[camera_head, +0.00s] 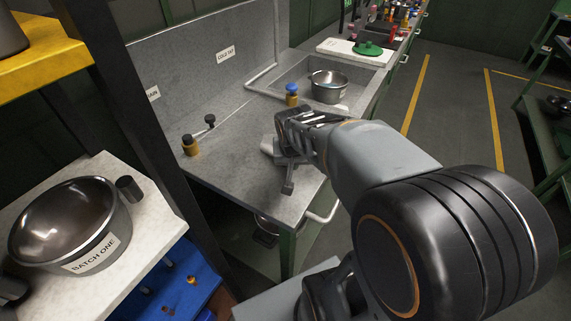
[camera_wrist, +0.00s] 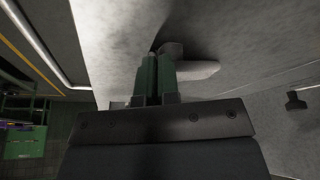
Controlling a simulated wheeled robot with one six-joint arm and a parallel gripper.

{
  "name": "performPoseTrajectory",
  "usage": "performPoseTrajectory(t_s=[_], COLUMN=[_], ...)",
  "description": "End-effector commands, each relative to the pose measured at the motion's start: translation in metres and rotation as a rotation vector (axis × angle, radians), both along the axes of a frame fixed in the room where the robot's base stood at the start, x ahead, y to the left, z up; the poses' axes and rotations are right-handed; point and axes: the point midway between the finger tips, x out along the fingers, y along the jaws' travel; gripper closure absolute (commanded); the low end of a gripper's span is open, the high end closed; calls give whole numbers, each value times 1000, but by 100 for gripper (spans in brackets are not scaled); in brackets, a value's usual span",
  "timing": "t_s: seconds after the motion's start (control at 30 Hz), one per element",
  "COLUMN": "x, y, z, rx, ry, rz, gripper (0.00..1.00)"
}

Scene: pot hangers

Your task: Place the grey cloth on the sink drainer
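The sink drainer (camera_head: 240,181) is the flat grey counter surface beside the sink; it also fills much of the wrist view (camera_wrist: 110,50). My gripper (camera_head: 287,160) is low over the drainer, near its front edge. In the wrist view the green fingers (camera_wrist: 155,75) are close together. The grey cloth (camera_wrist: 200,70) appears as a pale piece at the fingertips, with a darker grey lump beside it. In the head view the pale piece (camera_head: 268,147) sticks out left of my gripper. The fingers seem to pinch it, but their contact is partly hidden.
A metal pot (camera_head: 328,87) stands at the sink. A BATCH ONE bowl (camera_head: 70,225) sits on a separate pale surface at left.

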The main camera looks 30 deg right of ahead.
Motion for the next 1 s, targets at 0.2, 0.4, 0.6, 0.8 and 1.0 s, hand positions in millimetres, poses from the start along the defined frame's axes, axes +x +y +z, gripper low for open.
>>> performPoseTrajectory(t_s=[0.2,0.4,0.6,0.8,1.0], x=[-22,-31,-34,-34,-34], y=[4,6,7,7,7], z=[-20,-28,-29,-29,-29], rx=[0,0,0,0,0], ry=[-2,-1,-1,-1,-1], rz=[0,0,0,0,0], gripper=[100,100,100,100,79])
